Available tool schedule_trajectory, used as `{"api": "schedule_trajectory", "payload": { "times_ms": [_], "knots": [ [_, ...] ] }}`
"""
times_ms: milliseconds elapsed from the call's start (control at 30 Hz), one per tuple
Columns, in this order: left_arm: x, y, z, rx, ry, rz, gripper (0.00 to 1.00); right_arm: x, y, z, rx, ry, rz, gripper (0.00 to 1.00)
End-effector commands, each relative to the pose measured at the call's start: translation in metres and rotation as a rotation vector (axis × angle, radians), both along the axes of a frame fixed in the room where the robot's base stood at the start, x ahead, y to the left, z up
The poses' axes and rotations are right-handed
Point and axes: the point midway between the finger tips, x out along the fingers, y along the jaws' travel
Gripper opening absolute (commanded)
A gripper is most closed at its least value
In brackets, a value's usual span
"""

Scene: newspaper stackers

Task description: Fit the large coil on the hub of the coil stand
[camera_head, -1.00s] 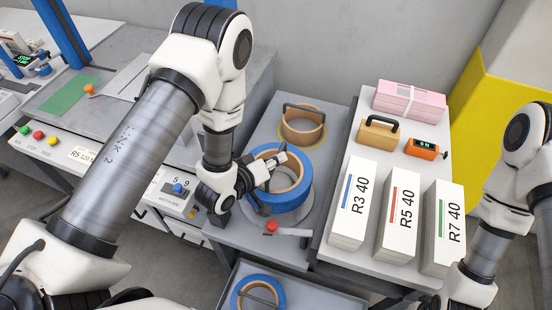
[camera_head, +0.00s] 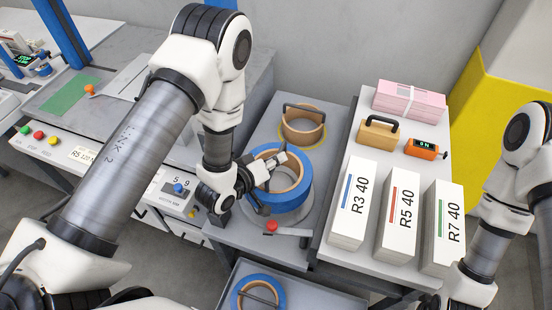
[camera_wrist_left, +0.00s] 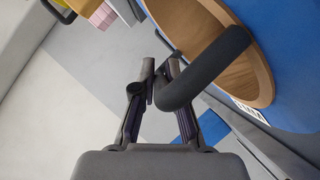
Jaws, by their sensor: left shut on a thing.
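The large coil (camera_head: 297,200) is a wide blue roll with a tan core (camera_head: 289,181) and a black carrying handle. It is at the middle of the grey bench in the head view. My left gripper (camera_head: 272,162) reaches it from the left and is shut on the handle. In the left wrist view the fingers (camera_wrist_left: 160,75) meet at the thick black handle (camera_wrist_left: 215,65), beside the tan core and blue side of the coil (camera_wrist_left: 285,40). The coil looks tilted. A grey rounded plate, perhaps the coil stand, shows under it. The hub is hidden. My right gripper is out of view.
A tan ring with a black handle (camera_head: 303,128) stands behind on a yellow circle. A red-knobbed lever (camera_head: 271,226) is in front. Another blue coil (camera_head: 278,291) lies in a grey tray below. White stacks (camera_head: 352,207) and a pink stack (camera_head: 408,103) stand on the right table.

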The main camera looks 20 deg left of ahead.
Motion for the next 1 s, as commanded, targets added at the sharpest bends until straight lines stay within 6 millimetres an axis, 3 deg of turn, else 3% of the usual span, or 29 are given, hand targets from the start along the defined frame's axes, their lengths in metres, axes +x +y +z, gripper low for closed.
{"api": "schedule_trajectory", "payload": {
  "times_ms": [1000],
  "knots": [
    [0.001, 0.0, -0.011, -0.001, -0.006, 0.0, 0.0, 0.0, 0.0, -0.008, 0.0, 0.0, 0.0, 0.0]
  ]
}}
